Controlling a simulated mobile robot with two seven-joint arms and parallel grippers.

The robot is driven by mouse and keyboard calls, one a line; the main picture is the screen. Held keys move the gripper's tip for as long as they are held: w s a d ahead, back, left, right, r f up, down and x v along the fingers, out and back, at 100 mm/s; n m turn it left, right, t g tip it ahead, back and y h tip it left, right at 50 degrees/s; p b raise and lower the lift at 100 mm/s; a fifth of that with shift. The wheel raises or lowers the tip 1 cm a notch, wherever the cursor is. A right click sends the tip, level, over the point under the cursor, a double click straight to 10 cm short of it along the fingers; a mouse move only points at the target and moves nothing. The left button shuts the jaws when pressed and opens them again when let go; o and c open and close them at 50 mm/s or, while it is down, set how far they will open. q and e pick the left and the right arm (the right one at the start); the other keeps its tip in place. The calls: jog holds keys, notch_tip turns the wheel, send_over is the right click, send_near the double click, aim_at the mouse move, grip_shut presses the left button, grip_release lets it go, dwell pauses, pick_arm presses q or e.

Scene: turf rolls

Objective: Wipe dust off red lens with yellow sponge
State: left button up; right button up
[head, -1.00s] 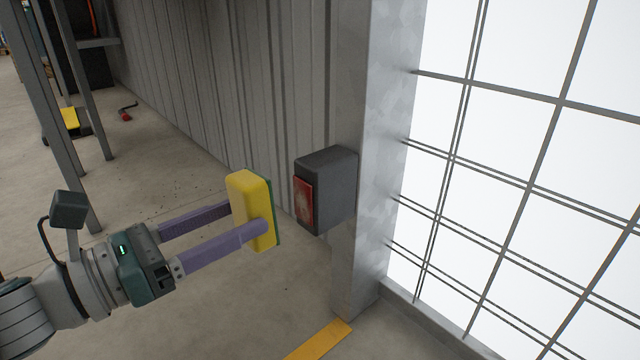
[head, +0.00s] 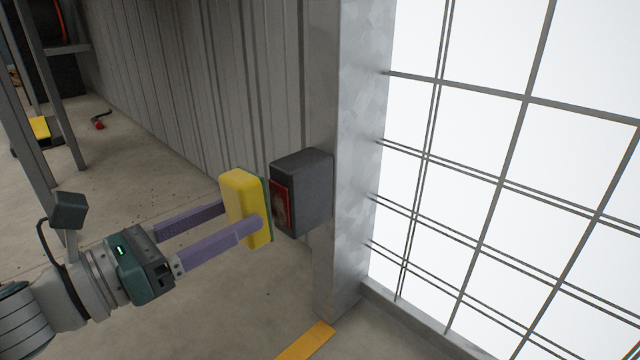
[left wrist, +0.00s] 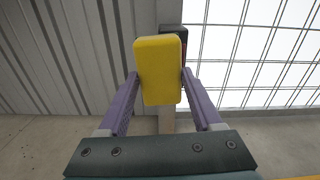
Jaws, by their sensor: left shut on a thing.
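My left gripper (head: 243,218) is shut on the yellow sponge (head: 238,203), which has a green layer on its far side. The sponge stands upright between the purple fingers and also shows in the left wrist view (left wrist: 159,70). The red lens (head: 281,205) is on the left face of a dark grey box (head: 305,190) fixed to a metal post. A pale, dusty patch shows on the lens. The sponge's green side faces the lens, very close to it; whether they touch I cannot tell. In the left wrist view the sponge hides most of the box. My right gripper is not in view.
The metal post (head: 350,120) stands beside a bright gridded window wall (head: 500,150). A corrugated wall (head: 200,90) runs behind. Metal rack legs (head: 62,90) stand at the left. The concrete floor below the sponge is clear, with a yellow stripe (head: 306,341).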

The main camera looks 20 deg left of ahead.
pick_arm(q)
jog(key=shift+x, duration=0.85)
jog(key=shift+s, duration=0.1)
jog(key=shift+s+d, duration=0.35)
jog(key=shift+d, duration=0.5)
jog(key=shift+s+d, duration=0.4)
jog(key=shift+d, duration=0.4)
jog(key=shift+w+a+f+b, duration=0.15)
jog(key=shift+w+a+b, duration=0.25)
jog(key=shift+a, duration=0.25)
jog(key=shift+w+a, duration=0.25)
jog(key=shift+a, duration=0.25)
jog(key=shift+w+a, duration=0.2)
jog(key=shift+a, duration=0.35)
jog(key=shift+s, duration=0.1)
jog(key=shift+p+v, duration=0.35)
jog(key=shift+v, duration=2.35)
